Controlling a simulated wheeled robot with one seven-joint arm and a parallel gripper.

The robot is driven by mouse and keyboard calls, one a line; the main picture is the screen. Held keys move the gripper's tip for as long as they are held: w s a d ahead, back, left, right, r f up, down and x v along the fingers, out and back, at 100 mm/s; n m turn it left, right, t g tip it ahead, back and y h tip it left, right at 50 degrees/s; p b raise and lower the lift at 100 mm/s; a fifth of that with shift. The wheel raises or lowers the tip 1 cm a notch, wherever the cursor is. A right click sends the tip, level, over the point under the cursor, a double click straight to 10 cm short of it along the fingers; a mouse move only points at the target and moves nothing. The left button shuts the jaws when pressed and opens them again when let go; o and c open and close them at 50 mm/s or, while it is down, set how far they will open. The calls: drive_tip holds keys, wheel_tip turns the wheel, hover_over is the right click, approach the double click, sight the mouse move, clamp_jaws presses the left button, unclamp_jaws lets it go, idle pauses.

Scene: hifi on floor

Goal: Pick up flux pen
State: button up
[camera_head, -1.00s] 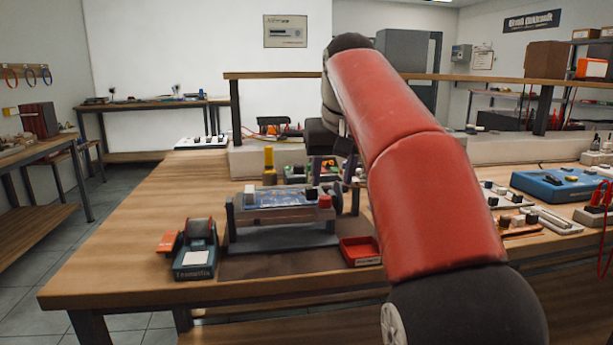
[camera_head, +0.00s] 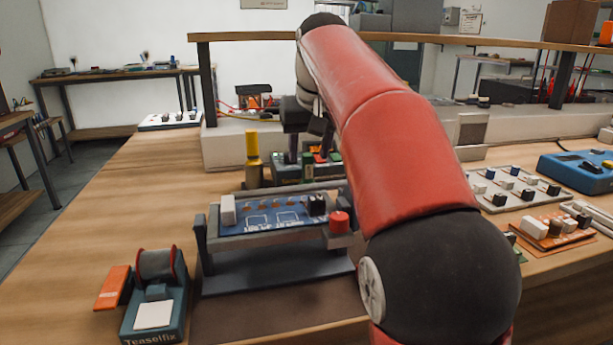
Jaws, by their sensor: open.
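A yellow upright cylinder with a dark lower part (camera_head: 253,160), which looks like the flux pen, stands on the bench behind the board holder, left of my gripper. My gripper (camera_head: 309,150) points down above a green board (camera_head: 290,172) at the bench's middle back. It is open, and its fingers are partly hidden by my red arm. I see nothing held between them. The gripper is apart from the yellow cylinder.
A grey holder (camera_head: 270,270) with a blue circuit board (camera_head: 268,216) stands in front. A solder spool dispenser (camera_head: 157,290) is at front left. A white ledge (camera_head: 228,148) runs along the back. Trays of parts (camera_head: 510,188) lie right. The left bench top is clear.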

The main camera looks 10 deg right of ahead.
sight(308, 177)
drive_tip(key=x, duration=0.4)
drive_tip(key=shift+s+f, duration=0.1)
drive_tip(key=shift+f, duration=0.25)
drive_tip(key=c, duration=1)
